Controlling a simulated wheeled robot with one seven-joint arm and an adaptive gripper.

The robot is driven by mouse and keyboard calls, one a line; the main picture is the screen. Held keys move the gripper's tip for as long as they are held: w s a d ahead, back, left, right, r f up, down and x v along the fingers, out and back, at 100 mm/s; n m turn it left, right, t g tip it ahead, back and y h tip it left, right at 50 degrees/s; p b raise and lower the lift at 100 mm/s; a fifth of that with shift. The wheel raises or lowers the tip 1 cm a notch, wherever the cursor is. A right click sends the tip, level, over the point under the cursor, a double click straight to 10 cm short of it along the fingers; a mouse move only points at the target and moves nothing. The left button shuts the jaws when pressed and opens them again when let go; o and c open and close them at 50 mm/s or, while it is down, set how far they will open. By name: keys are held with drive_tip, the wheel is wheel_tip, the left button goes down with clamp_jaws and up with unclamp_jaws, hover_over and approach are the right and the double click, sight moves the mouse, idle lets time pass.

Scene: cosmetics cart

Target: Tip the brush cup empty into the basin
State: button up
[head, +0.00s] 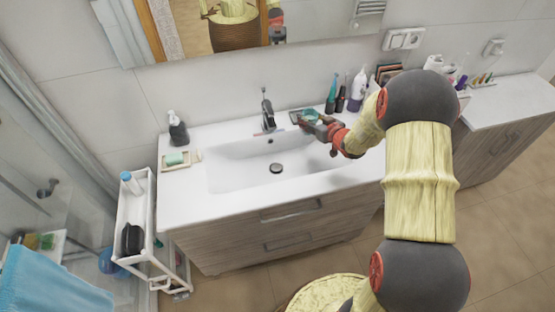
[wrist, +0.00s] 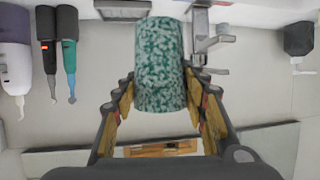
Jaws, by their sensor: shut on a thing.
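The brush cup, speckled green and white, shows large in the wrist view (wrist: 160,65) between my fingers. In the head view it is a small teal shape (head: 311,115) by the basin's back right corner. My gripper (head: 314,127) is shut on it; the wrist view shows a finger on each side (wrist: 156,105). The cup's inside is hidden, so I cannot tell what it holds. The white basin (head: 235,173) lies to the left and front of my gripper, with a dark drain in its floor.
The tap (head: 267,110) stands behind the basin, left of my gripper. Bottles and electric toothbrushes (head: 332,93) stand to the right. A soap dish (head: 178,160) sits at left.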

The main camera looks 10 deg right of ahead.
wheel_tip(320, 180, down, 13)
drive_tip(key=b, duration=0.8)
drive_tip(key=shift+r, duration=0.15)
drive_tip(key=a+f+n+h+b, duration=0.1)
drive_tip(key=a+n+h+b, duration=0.3)
drive_tip(key=b, duration=0.5)
drive_tip(key=shift+s+a+f+n+h, duration=0.15)
drive_tip(key=shift+a+f+n+h, duration=0.2)
drive_tip(key=shift+a+n, duration=0.75)
drive_tip(key=shift+a, duration=0.1)
drive_tip(key=shift+r+n+t+h+p, duration=0.3)
drive_tip(key=shift+r+n+h+p, duration=0.15)
drive_tip(key=shift+n+p, duration=0.25)
